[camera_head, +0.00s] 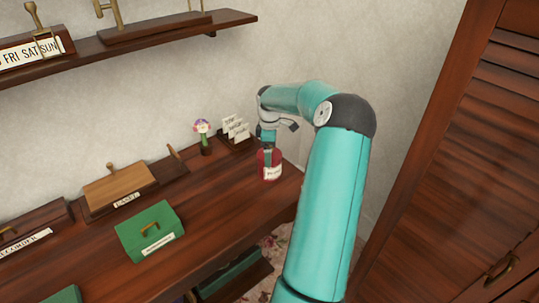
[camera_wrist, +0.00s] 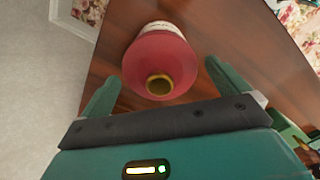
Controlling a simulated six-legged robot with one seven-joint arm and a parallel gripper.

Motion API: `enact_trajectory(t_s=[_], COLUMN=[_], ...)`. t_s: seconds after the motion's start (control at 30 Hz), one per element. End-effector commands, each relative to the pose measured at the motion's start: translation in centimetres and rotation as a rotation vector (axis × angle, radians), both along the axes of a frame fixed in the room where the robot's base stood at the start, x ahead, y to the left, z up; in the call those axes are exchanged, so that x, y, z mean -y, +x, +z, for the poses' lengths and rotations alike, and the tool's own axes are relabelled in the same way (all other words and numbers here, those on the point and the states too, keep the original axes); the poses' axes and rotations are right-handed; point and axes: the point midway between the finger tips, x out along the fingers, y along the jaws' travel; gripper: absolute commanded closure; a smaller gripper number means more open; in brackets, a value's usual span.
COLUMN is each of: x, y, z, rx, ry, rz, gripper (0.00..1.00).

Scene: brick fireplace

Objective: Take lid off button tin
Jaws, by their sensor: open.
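The red button tin (camera_head: 271,173) with a white label stands upright at the right end of the wooden shelf top. In the wrist view its red lid (camera_wrist: 140,62) faces me, with a round brass knob (camera_wrist: 159,85) in the middle. The lid is on the tin. My gripper (camera_head: 267,145) points down over the tin. In the wrist view my gripper (camera_wrist: 163,74) is open, one finger on each side of the lid and knob, with gaps and nothing held. The label wording is too small to read.
A card holder (camera_head: 236,132) and a small flower figure (camera_head: 203,136) stand just left of the tin. A green box (camera_head: 150,231) and a wooden box (camera_head: 120,186) lie further left. The shelf's right edge is close to the tin. A louvred wooden door (camera_head: 475,150) is at right.

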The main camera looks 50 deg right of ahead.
Motion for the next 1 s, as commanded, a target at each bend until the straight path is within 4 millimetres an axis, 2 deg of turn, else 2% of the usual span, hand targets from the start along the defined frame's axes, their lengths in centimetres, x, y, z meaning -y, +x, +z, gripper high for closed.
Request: enact_trajectory(t_s=[0.13, 0.17, 0.33, 0.73, 0.87, 1.0], x=[0.0, 0.0, 0.0, 0.0, 0.0, -0.3], y=[0.0, 0.0, 0.0, 0.0, 0.0, -0.3], z=[0.0, 0.0, 0.1, 0.6, 1.8, 3.9], rx=[0.001, 0.001, 0.001, 0.001, 0.001, 0.000], ry=[-0.001, -0.001, -0.001, -0.002, -0.003, -0.004], rz=[0.000, 0.000, 0.000, -0.001, -0.001, 0.000], gripper=[0.00, 0.04, 0.37, 0.38, 0.38, 0.38])
